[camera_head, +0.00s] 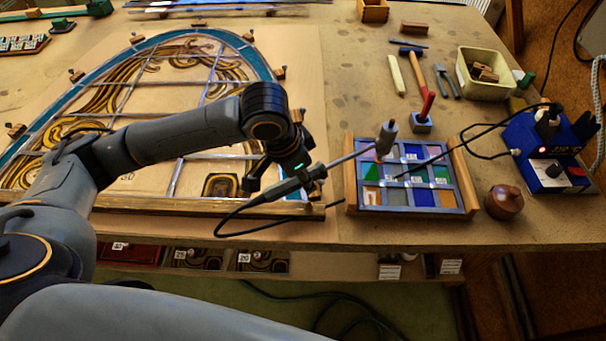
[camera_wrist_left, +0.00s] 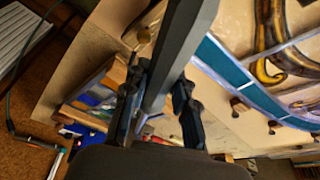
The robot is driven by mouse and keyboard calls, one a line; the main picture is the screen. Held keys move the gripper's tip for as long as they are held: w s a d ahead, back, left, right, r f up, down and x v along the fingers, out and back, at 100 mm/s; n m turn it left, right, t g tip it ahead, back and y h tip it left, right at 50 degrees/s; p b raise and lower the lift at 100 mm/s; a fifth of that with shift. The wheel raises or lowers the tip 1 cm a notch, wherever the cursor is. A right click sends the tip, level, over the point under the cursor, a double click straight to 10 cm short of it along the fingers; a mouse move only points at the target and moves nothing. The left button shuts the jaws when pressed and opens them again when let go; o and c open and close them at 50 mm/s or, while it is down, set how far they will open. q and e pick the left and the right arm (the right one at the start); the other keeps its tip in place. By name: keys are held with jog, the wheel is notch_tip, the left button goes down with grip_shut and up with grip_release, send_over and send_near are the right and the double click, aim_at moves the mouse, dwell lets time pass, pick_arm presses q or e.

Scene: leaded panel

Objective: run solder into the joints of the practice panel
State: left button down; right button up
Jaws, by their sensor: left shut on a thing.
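The practice panel (camera_head: 447,199) lies on the bench in a wooden frame, with coloured glass squares between grey lead lines. My left gripper (camera_head: 302,178) is shut on a soldering iron (camera_head: 288,187) by its dark handle, left of the panel. The iron's thin shaft points right and up, over the panel's upper left part. A grey upright piece (camera_head: 387,135) shows at the shaft's far end; I cannot tell whether they touch. In the left wrist view my left gripper (camera_wrist_left: 160,120) has a dark bar between its fingers. My right gripper is not in view.
A large arched leaded window (camera_head: 176,190) fills the bench's left. A blue soldering station (camera_head: 548,150) stands right, a black cable running from it across the panel.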

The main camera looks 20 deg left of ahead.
pick_arm(q)
jog(key=shift+f, duration=0.25)
dwell(0.9)
jog(key=shift+f+p, duration=0.15)
jog(key=shift+p, duration=0.35)
dwell(1.2)
